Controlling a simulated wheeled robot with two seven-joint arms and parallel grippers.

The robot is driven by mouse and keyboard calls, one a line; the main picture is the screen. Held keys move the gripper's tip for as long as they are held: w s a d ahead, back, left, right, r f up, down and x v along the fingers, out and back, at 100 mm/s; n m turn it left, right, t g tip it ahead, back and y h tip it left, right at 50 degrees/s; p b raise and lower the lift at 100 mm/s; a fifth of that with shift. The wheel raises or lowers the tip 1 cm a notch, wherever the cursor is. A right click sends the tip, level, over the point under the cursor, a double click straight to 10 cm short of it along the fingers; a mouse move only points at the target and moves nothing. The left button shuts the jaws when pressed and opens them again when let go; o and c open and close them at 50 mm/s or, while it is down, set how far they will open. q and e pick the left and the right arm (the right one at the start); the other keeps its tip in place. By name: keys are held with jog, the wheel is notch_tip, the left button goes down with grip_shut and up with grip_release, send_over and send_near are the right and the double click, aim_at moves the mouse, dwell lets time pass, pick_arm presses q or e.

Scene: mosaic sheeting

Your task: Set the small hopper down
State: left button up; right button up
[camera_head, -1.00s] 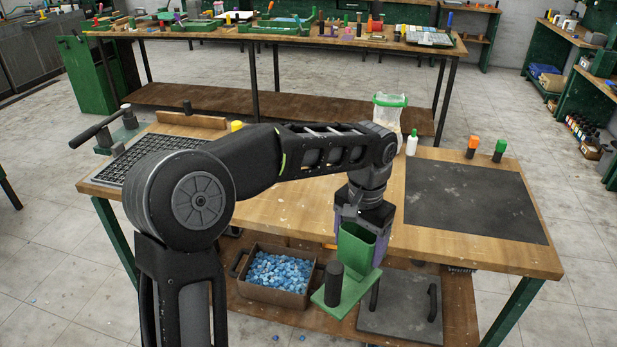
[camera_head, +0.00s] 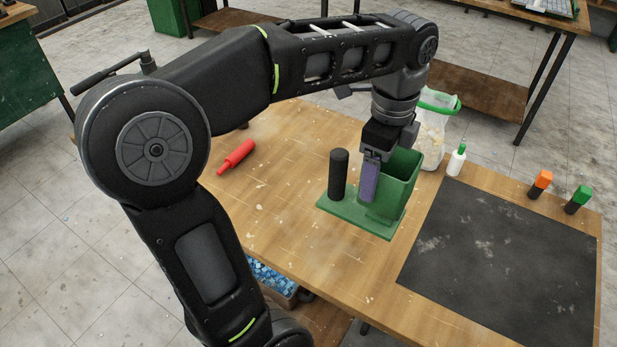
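The small hopper (camera_head: 402,180) is a green open-topped box on a flat green base, with an upright black cylindrical handle (camera_head: 338,174) at its left end. It is upright over the front part of the wooden worktable, left of the dark mat. I cannot tell if its base touches the wood. My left gripper (camera_head: 370,180) points down with purple fingers and is shut on the hopper's box wall beside the handle; only one finger shows clearly. My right gripper is not in view.
A dark mat (camera_head: 500,262) covers the right of the worktable (camera_head: 290,205). A clear green-rimmed container (camera_head: 432,128) and a white bottle (camera_head: 456,160) stand behind the hopper. A red tool (camera_head: 236,157) lies left. Orange (camera_head: 540,183) and green-capped (camera_head: 579,199) pieces stand right. Blue tiles (camera_head: 272,278) sit below.

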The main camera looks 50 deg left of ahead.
pick_arm(q)
jog(key=shift+s+r, duration=0.1)
jog(key=shift+s, duration=0.15)
jog(key=shift+f+b, duration=0.3)
jog(key=shift+f, duration=0.1)
send_over(370, 212)
notch_tip(370, 212, down, 5)
jog(key=shift+b, duration=0.4)
jog(key=shift+f, duration=0.25)
jog(key=shift+f, duration=1.9)
